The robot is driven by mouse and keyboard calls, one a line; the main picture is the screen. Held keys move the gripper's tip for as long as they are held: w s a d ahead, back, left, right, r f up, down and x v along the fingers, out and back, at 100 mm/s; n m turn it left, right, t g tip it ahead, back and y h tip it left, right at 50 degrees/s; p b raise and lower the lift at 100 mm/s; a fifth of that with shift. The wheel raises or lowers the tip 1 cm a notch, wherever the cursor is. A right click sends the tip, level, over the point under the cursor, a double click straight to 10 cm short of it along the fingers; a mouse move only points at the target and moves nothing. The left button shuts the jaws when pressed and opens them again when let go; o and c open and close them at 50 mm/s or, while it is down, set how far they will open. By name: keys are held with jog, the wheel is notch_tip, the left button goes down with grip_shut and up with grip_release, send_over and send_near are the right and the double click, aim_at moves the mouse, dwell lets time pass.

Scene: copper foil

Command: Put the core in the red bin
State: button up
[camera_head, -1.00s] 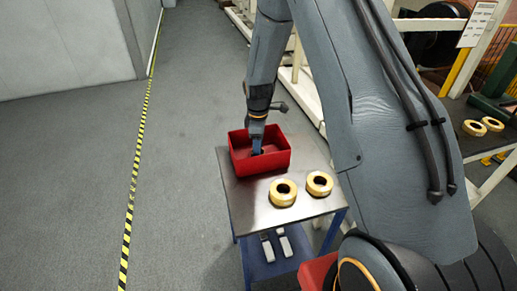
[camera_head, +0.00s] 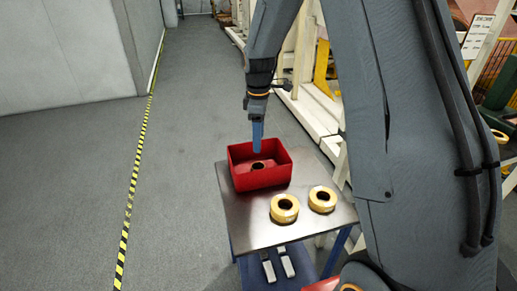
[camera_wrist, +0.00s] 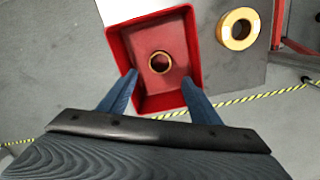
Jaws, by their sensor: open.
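The red bin (camera_head: 260,181) stands on the far left part of a small table. A core (camera_head: 258,166), a small dark ring, lies on the bin floor; in the wrist view the core (camera_wrist: 160,62) shows a tan rim and lies flat. My gripper (camera_head: 258,150) is above the bin, and in the wrist view its two blue fingers (camera_wrist: 160,84) are spread apart with nothing between them. The fingers are clear of the core. The bin's red walls (camera_wrist: 113,65) also show around the core in the wrist view.
Two yellow rolls, one (camera_head: 284,208) at left and one (camera_head: 322,199) at right, lie on the metal tabletop (camera_head: 247,220) in front of the bin. Grey objects (camera_head: 286,262) rest on the blue lower shelf. Open floor lies left of the table.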

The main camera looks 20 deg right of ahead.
jog(key=s+r+m+t, duration=0.1)
jog(key=s+r+m, duration=0.1)
jog(key=s+m, duration=1.1)
jog(key=s, duration=1.2)
jog(key=shift+a+r+m, duration=0.15)
jog(key=shift+r+m, duration=0.1)
jog(key=shift+m, duration=0.05)
